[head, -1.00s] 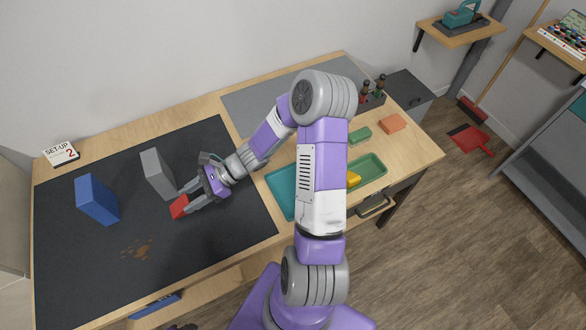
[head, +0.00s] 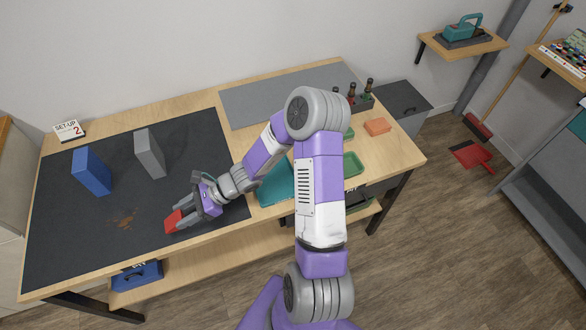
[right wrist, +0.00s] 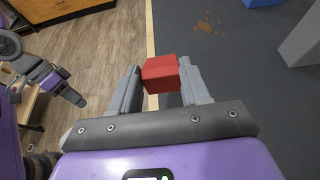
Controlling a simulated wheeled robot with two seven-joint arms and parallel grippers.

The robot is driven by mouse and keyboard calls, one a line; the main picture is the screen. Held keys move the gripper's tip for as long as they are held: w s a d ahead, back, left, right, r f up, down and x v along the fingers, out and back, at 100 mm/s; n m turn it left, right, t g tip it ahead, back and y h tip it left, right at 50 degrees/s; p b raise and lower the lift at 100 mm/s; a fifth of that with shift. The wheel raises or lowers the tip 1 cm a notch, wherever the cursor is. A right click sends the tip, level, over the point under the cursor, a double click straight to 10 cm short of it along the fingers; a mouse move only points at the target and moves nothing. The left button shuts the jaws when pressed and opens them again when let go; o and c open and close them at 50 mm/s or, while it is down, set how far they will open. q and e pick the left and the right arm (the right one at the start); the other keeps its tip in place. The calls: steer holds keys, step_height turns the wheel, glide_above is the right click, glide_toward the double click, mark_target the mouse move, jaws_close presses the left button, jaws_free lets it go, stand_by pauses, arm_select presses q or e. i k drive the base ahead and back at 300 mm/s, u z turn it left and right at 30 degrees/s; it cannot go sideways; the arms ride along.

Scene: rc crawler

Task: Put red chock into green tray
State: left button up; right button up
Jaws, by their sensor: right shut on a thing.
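The red chock (head: 173,221) is a small red block between the fingertips of my right gripper (head: 180,214), which is shut on it over the front part of the dark mat. In the right wrist view the red chock (right wrist: 160,74) sits between the two grey fingers, with the table's front edge behind it. I cannot tell its height above the mat. The green tray (head: 353,164) is on the right part of the table, partly hidden behind my right arm. A purple and grey gripper (right wrist: 68,92), seemingly my left, shows at the left of the right wrist view; its jaw opening is unclear.
A blue block (head: 91,171) and a grey block (head: 150,154) stand on the dark mat (head: 75,235). A teal tray (head: 274,192) lies between the mat and the green tray. An orange block (head: 377,127) and a bottle holder (head: 361,102) are at the back right.

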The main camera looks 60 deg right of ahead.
mark_target(345, 168)
steer(key=u, duration=1.8)
steer(key=k, duration=1.55)
steer(key=z, duration=1.95)
